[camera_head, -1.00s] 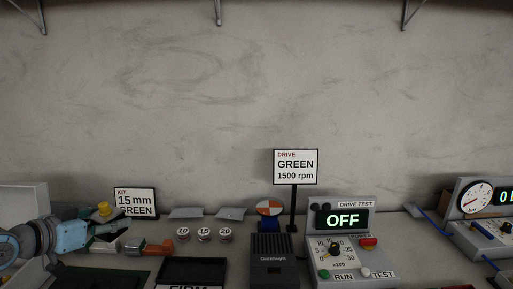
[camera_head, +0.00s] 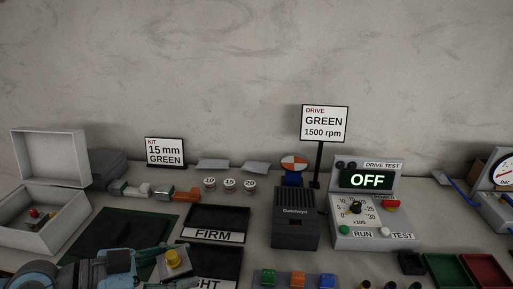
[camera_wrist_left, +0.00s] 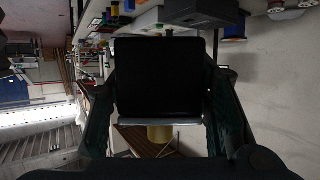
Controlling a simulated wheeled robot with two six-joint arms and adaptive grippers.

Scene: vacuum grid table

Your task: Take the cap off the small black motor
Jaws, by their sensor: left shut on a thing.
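My left gripper (camera_head: 168,271) is at the bottom left of the head view, shut on the small black motor (camera_wrist_left: 160,80). In the left wrist view the motor is a dark block between the two fingers, with a pale metal plate along one end. The yellow cap (camera_head: 173,258) sits on that plate and points up in the head view. The cap also shows in the left wrist view (camera_wrist_left: 160,134), partly hidden by the plate. My right gripper is not in view.
Black FIRM tray (camera_head: 217,219) lies beyond the motor, a dark green mat (camera_head: 105,238) to its left. An open grey case (camera_head: 70,212) stands far left. Small coloured blocks (camera_head: 298,279) are right. A grey drive unit (camera_head: 295,228) and test box (camera_head: 378,240) stand behind them.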

